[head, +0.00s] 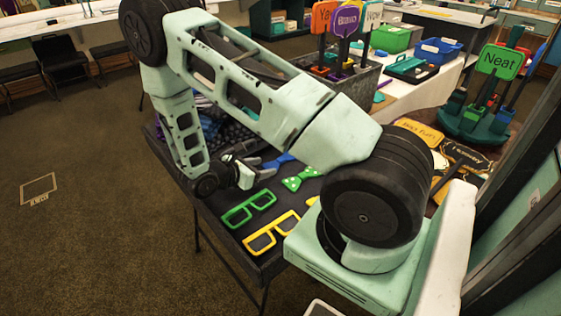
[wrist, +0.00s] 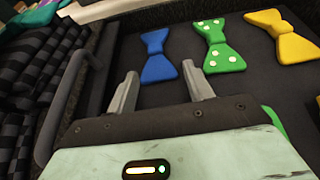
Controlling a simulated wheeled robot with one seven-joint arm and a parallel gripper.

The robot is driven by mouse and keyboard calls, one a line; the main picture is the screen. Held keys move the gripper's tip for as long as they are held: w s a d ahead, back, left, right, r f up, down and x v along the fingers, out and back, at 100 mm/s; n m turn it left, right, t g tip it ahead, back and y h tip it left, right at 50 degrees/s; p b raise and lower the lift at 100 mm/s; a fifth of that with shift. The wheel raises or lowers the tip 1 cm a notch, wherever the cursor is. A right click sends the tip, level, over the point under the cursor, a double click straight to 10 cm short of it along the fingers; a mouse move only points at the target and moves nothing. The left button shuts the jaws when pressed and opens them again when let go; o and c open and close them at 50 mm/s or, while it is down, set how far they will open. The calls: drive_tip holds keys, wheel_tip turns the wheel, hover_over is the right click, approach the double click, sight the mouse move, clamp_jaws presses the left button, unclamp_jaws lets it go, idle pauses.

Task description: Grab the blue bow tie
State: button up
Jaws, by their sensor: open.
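The blue bow tie (wrist: 158,56) lies flat on a dark table in the wrist view, just beyond my gripper's fingertips. In the head view the blue bow tie (head: 279,161) is partly hidden by my arm. My gripper (wrist: 163,82) is open and empty, with its two fingers apart on either side of the tie's near end. It does not visibly touch the tie. In the head view my gripper (head: 258,169) is low over the table, left of the tie.
A green spotted bow tie (wrist: 217,46) and a yellow bow tie (wrist: 283,38) lie to the right. Dark checkered items (wrist: 40,75) sit at the left, beside a raised rail (wrist: 68,105).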

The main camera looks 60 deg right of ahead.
sight(278, 161)
drive_tip(key=shift+w+r+p+x, duration=0.1)
drive_tip(key=shift+w+p+x, duration=0.1)
drive_tip(key=shift+x, duration=1.25)
drive_tip(key=shift+w+r+p+x, duration=0.1)
drive_tip(key=shift+w+x, duration=0.05)
drive_tip(key=shift+x, duration=1.3)
drive_tip(key=shift+d, duration=0.2)
drive_tip(key=c, duration=0.9)
